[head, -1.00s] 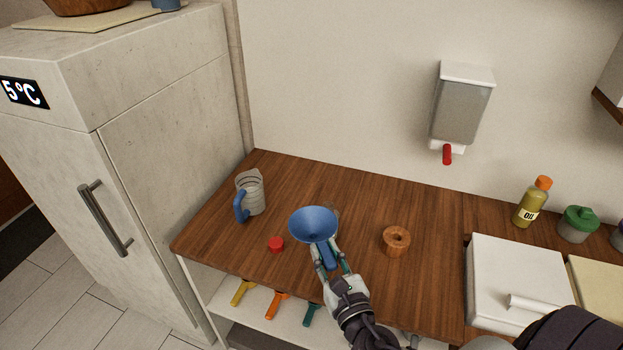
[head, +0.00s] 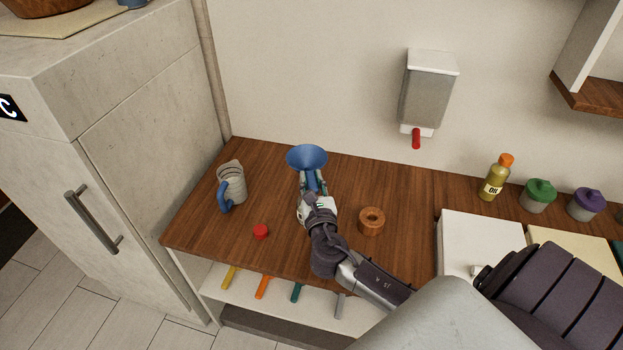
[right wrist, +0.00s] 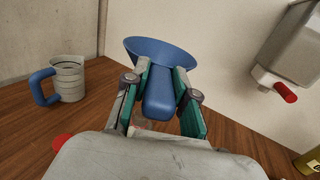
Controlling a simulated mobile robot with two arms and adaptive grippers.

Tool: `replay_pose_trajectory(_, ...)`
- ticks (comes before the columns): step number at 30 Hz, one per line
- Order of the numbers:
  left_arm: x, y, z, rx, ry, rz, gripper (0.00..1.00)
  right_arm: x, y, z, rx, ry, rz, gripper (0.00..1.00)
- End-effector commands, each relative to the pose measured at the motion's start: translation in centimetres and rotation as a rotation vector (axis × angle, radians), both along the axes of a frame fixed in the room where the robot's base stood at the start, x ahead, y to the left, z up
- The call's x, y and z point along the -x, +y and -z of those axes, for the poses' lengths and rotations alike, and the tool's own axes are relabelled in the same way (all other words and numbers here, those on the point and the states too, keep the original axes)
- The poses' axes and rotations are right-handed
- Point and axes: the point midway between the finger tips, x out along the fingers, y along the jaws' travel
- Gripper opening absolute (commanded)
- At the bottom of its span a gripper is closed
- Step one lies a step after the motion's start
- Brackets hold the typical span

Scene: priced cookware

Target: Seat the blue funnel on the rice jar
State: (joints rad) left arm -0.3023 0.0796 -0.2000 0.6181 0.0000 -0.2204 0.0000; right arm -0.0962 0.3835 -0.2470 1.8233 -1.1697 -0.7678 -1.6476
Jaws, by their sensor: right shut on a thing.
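My right gripper (head: 313,182) is shut on the handle of the blue funnel (head: 306,157). The funnel is held above the counter with its wide mouth up. In the right wrist view the funnel (right wrist: 150,58) is between the two fingers (right wrist: 160,92). I cannot clearly make out the rice jar. A pale glassy patch shows low between the fingers in the right wrist view, but I cannot tell what it is. The gripper and funnel hide the counter behind them in the head view. My left gripper is not in view.
A measuring jug with a blue handle (head: 231,186) and a red cap (head: 260,231) are to the left. A wooden ring (head: 371,221) is to the right. A dispenser (head: 428,90) with a red lever hangs on the wall. An oil bottle (head: 495,178) stands further right.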

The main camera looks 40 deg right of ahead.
Motion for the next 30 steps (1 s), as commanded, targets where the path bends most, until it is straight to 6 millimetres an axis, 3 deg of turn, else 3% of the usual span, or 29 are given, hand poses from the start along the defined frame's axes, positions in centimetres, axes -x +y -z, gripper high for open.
replay_pose_trajectory(15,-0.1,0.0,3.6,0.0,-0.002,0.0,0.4,0.0,0.0,4.5,0.0,0.0,-0.001,0.0)
replay_pose_trajectory(30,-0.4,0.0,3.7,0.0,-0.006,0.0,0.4,0.0,0.0,4.7,-0.001,0.0,-0.001,0.0)
